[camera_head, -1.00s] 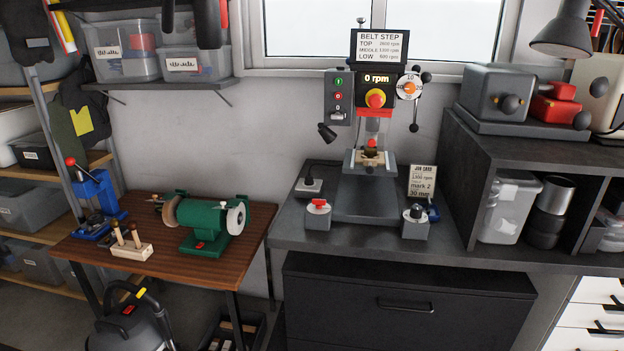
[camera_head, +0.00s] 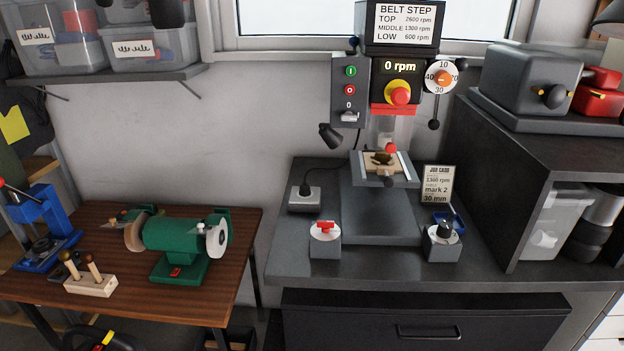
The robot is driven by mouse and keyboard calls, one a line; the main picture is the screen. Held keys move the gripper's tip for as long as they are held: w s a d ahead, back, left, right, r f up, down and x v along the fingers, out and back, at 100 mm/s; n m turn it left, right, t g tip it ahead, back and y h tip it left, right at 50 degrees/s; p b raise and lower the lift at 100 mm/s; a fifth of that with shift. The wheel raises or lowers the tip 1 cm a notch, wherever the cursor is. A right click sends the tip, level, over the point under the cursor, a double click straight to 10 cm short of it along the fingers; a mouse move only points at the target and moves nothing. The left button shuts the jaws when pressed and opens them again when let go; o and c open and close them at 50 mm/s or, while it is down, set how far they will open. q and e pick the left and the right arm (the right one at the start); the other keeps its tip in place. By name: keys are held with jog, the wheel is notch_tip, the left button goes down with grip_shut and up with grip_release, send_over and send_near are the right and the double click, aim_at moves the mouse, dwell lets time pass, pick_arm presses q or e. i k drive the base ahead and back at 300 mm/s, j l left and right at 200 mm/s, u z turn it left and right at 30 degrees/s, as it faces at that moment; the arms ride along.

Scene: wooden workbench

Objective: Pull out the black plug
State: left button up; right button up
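The black plug (camera_head: 305,189) sits upright in a small grey socket box (camera_head: 305,201) at the left back of the dark bench. A thin black cord rises from the plug toward the drill press (camera_head: 384,175). The plug's prongs are hidden. Neither of my grippers shows in the head view, and nothing is touching the plug.
A black lamp head (camera_head: 329,136) hangs above the plug. A green bench grinder (camera_head: 180,244) stands on the wooden table at left.

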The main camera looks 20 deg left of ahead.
aim_at(306, 190)
jog(key=i+j+z, duration=0.25)
jog(key=j, duration=0.35)
jog(key=i+j+z, duration=0.1)
jog(key=i+j, duration=0.15)
jog(key=i+j+z, duration=0.1)
jog(key=j, duration=0.3)
jog(key=i+j+z, duration=0.15)
jog(key=j, duration=0.2)
